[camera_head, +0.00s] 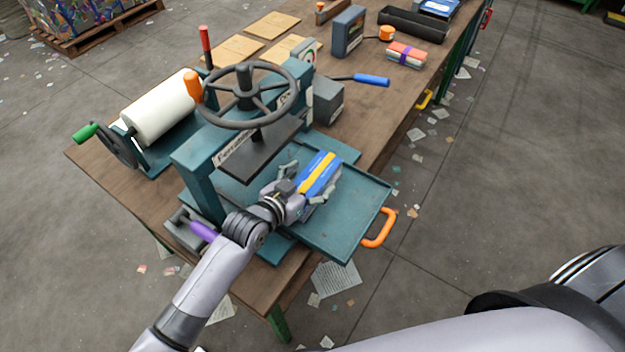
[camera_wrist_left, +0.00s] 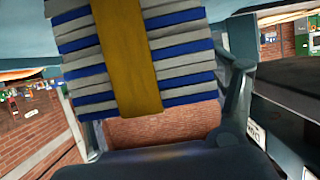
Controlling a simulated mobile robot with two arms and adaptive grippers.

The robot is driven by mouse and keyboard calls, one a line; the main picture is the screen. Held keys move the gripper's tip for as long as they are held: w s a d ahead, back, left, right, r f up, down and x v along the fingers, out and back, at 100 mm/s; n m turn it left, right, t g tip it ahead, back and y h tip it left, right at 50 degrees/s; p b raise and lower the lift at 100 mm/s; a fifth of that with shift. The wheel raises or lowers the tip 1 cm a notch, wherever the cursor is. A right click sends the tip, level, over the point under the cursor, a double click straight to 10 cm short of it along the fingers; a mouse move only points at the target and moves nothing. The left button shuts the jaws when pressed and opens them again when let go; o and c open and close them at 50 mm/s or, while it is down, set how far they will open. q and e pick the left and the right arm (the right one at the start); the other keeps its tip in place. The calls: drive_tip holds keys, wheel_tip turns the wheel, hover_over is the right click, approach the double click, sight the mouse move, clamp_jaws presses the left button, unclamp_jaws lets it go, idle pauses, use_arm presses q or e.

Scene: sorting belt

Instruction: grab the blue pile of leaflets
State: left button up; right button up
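The blue pile of leaflets (camera_head: 320,174), with a yellow band around it, is over the teal tray (camera_head: 350,222) of the screw press. In the left wrist view the pile (camera_wrist_left: 180,62) shows blue and grey layers and fills the upper middle. My left gripper (camera_head: 306,186) has its fingers on either side of the pile. One finger (camera_wrist_left: 235,100) shows close along the pile's right edge in the wrist view; whether both fingers press on it is not clear. My right gripper is not in view.
The press with its handwheel (camera_head: 248,92) stands just behind the pile. A white roller (camera_head: 160,108) is at the left of the wooden table (camera_head: 105,168). A red leaflet pile (camera_head: 406,54) and a black tray (camera_head: 413,25) are at the far end. An orange handle (camera_head: 380,230) juts from the tray.

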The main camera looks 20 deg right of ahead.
use_arm(q)
drive_tip(key=c, duration=1.6)
drive_tip(key=shift+r, duration=0.1)
drive_tip(key=shift+c, duration=0.3)
